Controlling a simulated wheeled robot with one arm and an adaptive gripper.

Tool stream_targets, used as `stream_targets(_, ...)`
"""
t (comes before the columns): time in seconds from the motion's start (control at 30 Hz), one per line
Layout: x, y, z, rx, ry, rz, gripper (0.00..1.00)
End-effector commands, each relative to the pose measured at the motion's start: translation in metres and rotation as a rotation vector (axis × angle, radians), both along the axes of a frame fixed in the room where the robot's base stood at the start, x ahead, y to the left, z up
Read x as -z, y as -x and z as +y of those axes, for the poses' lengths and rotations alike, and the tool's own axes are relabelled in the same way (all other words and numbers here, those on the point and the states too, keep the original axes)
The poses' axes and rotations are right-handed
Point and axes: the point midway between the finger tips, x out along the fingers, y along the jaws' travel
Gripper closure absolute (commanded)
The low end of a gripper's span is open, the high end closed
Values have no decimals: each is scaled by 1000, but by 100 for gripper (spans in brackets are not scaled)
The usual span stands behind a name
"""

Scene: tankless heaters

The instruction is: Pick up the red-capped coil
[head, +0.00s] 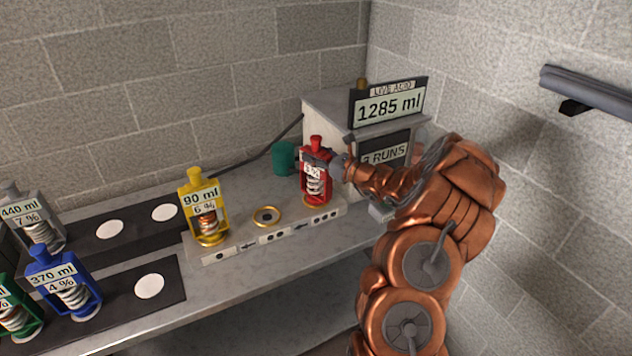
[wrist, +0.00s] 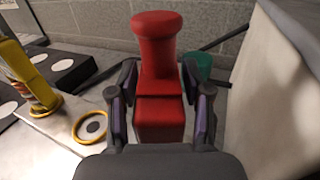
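The red-capped coil (head: 314,172) stands upright at the right end of the light strip on the counter, a pale coil inside its red frame and a label on its front. Its red cap and frame fill the middle of the wrist view (wrist: 159,115). My gripper (head: 325,160) reaches it from the right. In the wrist view, my gripper's fingers (wrist: 160,85) lie on both sides of the red frame, very close to it. I cannot tell whether the pads press on it. The coil's base looks seated on the strip.
A yellow coil (head: 205,210) stands left on the strip, with an empty gold ring (head: 267,216) between. Blue (head: 65,285), grey (head: 36,218) and green coils stand farther left. A display box (head: 388,103) is behind my gripper; a green cup (head: 284,157) stands behind the red coil.

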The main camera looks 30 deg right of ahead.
Motion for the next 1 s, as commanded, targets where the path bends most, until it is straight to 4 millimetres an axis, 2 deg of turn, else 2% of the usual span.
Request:
stream_targets(0.03,0,0,0,0,0,0,59)
stream_targets(0.43,0,0,0,0,0,0,100)
stream_targets(1.0,-1,0,0,0,1,-1,100)
